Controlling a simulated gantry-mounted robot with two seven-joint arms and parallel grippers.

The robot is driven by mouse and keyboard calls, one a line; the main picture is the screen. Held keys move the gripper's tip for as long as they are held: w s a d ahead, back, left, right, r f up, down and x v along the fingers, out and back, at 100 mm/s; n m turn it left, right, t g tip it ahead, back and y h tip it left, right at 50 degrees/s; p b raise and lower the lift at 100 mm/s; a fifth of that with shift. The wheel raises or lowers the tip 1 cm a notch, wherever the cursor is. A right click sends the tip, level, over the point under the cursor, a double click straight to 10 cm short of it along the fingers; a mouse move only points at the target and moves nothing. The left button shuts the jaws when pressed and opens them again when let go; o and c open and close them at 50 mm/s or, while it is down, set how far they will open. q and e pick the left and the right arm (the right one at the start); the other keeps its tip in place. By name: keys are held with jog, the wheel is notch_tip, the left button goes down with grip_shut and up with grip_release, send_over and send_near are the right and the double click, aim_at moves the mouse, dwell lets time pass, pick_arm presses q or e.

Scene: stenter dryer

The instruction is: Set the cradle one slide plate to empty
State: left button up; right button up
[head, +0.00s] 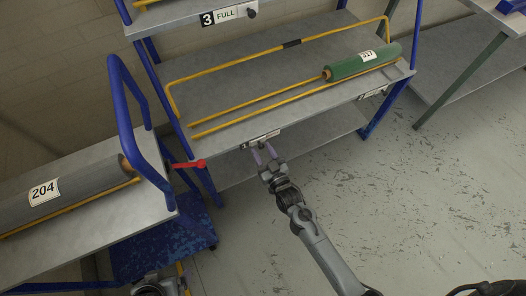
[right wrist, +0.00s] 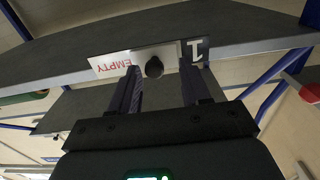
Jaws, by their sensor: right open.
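The cradle one slide plate (head: 260,140) is on the front edge of the middle shelf. In the right wrist view, where it looks upside down, the slide plate (right wrist: 115,62) shows the word EMPTY in red. Its black knob (right wrist: 154,68) sits between that word and the number 1 (right wrist: 195,50). My right gripper (head: 264,154) is just in front of the plate. In the right wrist view the right gripper (right wrist: 160,75) is open, with a finger on each side of the knob and gaps between. My left gripper's fingers are not shown.
A green roll (head: 350,67) lies at the right of the middle shelf (head: 240,80), near yellow rods. The plate above (head: 228,15) reads 3 FULL. A roll marked 204 (head: 70,190) lies on a cart at left, with a red handle (head: 187,164) nearby. Floor at right is clear.

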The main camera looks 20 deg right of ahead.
jog(key=shift+d, duration=0.1)
jog(key=shift+s, duration=0.2)
jog(key=shift+s+p, duration=0.35)
jog(key=shift+s, duration=0.05)
jog(key=s+p, duration=0.3)
jog(key=s, duration=0.6)
jog(key=shift+s+d, duration=0.3)
